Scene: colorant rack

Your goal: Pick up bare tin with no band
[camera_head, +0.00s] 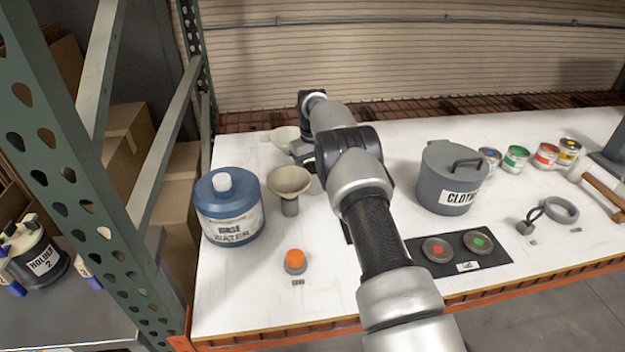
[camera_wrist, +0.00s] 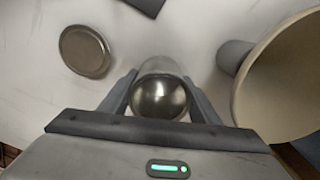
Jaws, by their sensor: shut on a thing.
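A bare metal tin (camera_wrist: 160,98) shows in the wrist view, with a shiny round end toward the camera and no coloured band that I can see. My gripper (camera_wrist: 160,80) is shut on it, one finger on each side. In the head view my arm hides the tin and the fingertips. Several other tins stand at the back right in the head view, with blue (camera_head: 490,160), green (camera_head: 515,159), red (camera_head: 545,156) and yellow (camera_head: 568,151) bands.
A funnel (camera_wrist: 285,85) is close on the right in the wrist view, and a round metal lid (camera_wrist: 84,51) lies to the left. In the head view, a blue water jug (camera_head: 228,232), a grey cloth bin (camera_head: 435,200) and a dark mat with two lids (camera_head: 490,266) stand around my arm.

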